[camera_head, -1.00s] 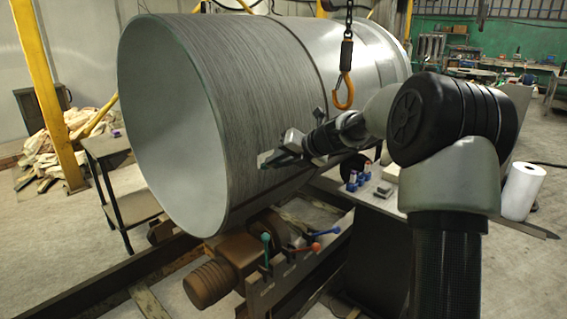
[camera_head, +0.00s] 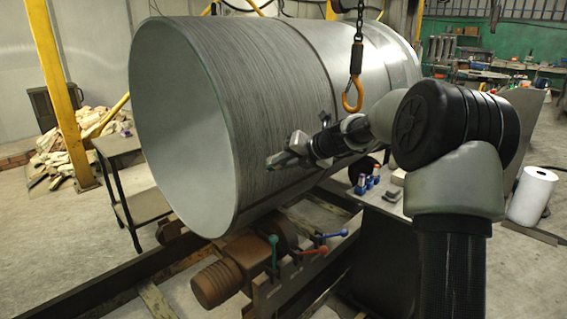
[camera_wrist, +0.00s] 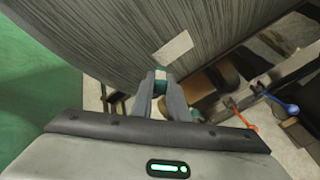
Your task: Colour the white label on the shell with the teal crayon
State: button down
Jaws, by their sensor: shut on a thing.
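The shell (camera_head: 240,110) is a large grey metal cylinder on its side, its open end facing left. The white label (camera_wrist: 173,48) is a small pale rectangle on the shell's lower side in the wrist view, with no teal visible on it. It is hard to make out in the head view, where my gripper (camera_head: 272,162) is in front of that area. In the wrist view my gripper (camera_wrist: 161,78) is shut on the teal crayon (camera_wrist: 160,87), of which only a small part shows between the fingers. The fingertips are just below the label; I cannot tell whether the crayon touches the shell.
An orange hook (camera_head: 353,97) hangs on a chain close to my arm. Teal, red and blue levers stand below the shell; the blue one (camera_head: 334,235) is rightmost. A small table with blue items (camera_head: 366,184) is right of them. A dark trolley (camera_head: 120,145) stands left.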

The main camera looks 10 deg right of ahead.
jog(key=shift+w+a+p, duration=0.25)
jog(key=shift+w+p, duration=0.15)
jog(key=shift+w+d+r+p, duration=0.25)
jog(key=shift+d+p, duration=0.15)
jog(key=shift+p, duration=0.25)
jog(key=w+d+p, duration=0.4)
jog(key=d+p, duration=0.2)
jog(key=p, duration=0.2)
jog(key=shift+w, duration=0.3)
jog(key=shift+d+f+p, duration=0.1)
jog(key=shift+p, duration=0.3)
